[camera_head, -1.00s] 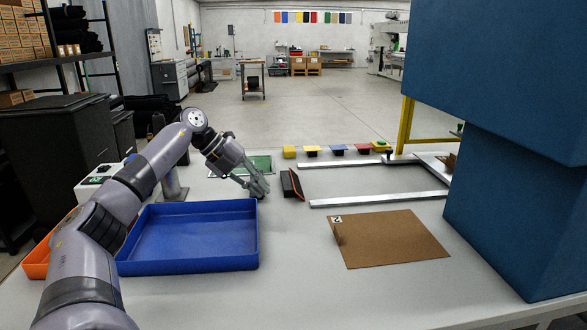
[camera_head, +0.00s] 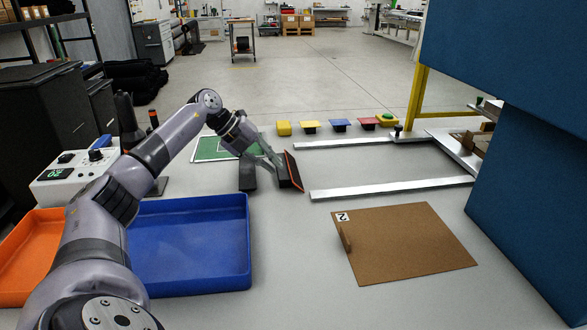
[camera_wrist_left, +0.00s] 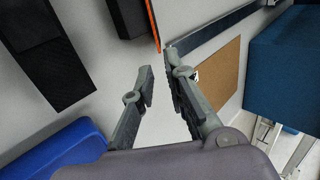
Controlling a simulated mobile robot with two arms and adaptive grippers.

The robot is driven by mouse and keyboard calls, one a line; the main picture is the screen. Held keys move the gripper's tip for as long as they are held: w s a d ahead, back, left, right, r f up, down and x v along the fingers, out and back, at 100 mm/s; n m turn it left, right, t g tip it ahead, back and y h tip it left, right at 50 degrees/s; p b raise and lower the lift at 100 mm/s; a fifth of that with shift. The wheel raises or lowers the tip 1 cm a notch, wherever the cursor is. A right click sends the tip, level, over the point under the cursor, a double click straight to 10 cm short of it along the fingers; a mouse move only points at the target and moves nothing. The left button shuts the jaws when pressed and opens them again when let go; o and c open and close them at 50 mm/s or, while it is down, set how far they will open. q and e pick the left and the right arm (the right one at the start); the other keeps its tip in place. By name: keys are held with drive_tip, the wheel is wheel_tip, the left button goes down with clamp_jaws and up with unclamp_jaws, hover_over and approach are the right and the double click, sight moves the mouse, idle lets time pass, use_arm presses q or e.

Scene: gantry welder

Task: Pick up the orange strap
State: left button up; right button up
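An orange strip (camera_head: 294,171), seen as a thin edge on a dark block (camera_head: 287,178), is the only strap-like orange thing that I see. It lies left of the metal rails on the grey table. In the left wrist view the orange strip (camera_wrist_left: 153,22) shows at the top, beside the dark block (camera_wrist_left: 124,14), partly out of frame. My left gripper (camera_head: 273,162) is by the block in the head view. In the left wrist view the left gripper (camera_wrist_left: 160,70) is open, with nothing between its fingers. Whether it touches the block I cannot tell. My right gripper is not in view.
A second dark block (camera_head: 247,176) lies just left. A blue tray (camera_head: 249,240) and an orange tray (camera_head: 20,300) stand at left. A brown board (camera_head: 410,245) lies in front. A metal rail (camera_head: 390,188) lies right. A large blue body (camera_head: 540,200) blocks the right side.

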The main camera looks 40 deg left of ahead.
sight(293, 182)
use_arm(q)
drive_tip(key=x, duration=0.4)
drive_tip(key=shift+w+f, duration=0.15)
drive_tip(key=shift+f, duration=0.1)
drive_tip(key=p+x, duration=0.1)
drive_tip(key=x, duration=0.4)
drive_tip(key=shift+d+p, duration=0.15)
drive_tip(key=shift+p, duration=0.2)
drive_tip(key=shift+f, duration=0.15)
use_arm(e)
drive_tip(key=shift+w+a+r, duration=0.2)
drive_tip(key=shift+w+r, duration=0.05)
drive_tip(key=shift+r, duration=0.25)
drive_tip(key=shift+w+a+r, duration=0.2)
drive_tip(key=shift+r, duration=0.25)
use_arm(q)
drive_tip(key=shift+c, duration=0.5)
clamp_jaws()
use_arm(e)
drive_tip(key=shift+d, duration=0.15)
